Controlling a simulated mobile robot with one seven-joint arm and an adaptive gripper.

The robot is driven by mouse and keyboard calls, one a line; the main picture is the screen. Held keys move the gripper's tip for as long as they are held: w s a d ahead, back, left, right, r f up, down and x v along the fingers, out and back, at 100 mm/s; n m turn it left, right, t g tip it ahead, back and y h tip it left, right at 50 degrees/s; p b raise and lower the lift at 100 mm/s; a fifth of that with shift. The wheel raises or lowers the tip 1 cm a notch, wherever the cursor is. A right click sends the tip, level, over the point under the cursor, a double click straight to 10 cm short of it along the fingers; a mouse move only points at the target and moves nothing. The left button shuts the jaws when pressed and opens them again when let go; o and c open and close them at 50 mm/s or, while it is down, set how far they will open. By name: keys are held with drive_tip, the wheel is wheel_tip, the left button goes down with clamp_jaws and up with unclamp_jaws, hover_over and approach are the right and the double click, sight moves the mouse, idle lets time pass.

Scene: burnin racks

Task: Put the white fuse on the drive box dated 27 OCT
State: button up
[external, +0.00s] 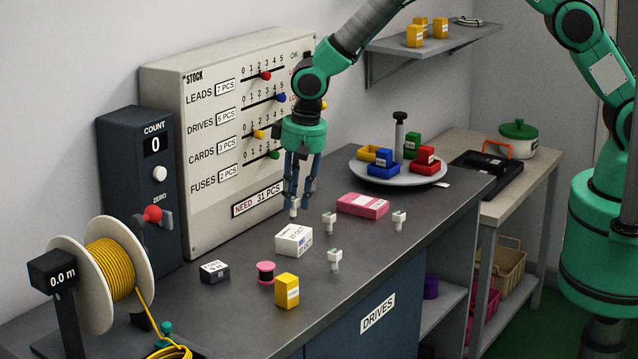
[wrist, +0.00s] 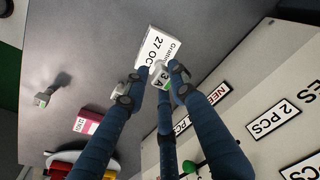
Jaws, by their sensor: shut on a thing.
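My gripper (external: 295,201) is shut on a small white fuse (external: 294,212) and points down over the bench. In the wrist view the fuse (wrist: 160,74) sits between the blue fingertips and shows "3 A" and a green patch. The white drive box (external: 293,241) lies on the bench below and nearer the camera. In the wrist view the drive box (wrist: 156,46) reads "27 OC", the rest being cut off from sight, and the fuse overlaps its edge. There is a visible gap between fuse and box in the external view.
Several whitish fuses stand nearby, including one behind the gripper's right (external: 329,221) and one in front (external: 334,260). A pink box (external: 362,205), dark box (external: 215,271), pink-ended spool (external: 266,272) and yellow box (external: 287,290) lie around. The stock panel (external: 215,205) rises close behind.

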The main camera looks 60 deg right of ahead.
sight(297, 198)
drive_tip(key=shift+f, duration=1.6)
drive_tip(key=shift+f, duration=0.1)
drive_tip(key=o, duration=1.1)
wheel_tip(297, 198, up, 12)
drive_tip(key=s, duration=0.1)
drive_tip(key=shift+s+d, duration=0.15)
drive_tip(key=shift+s, duration=0.2)
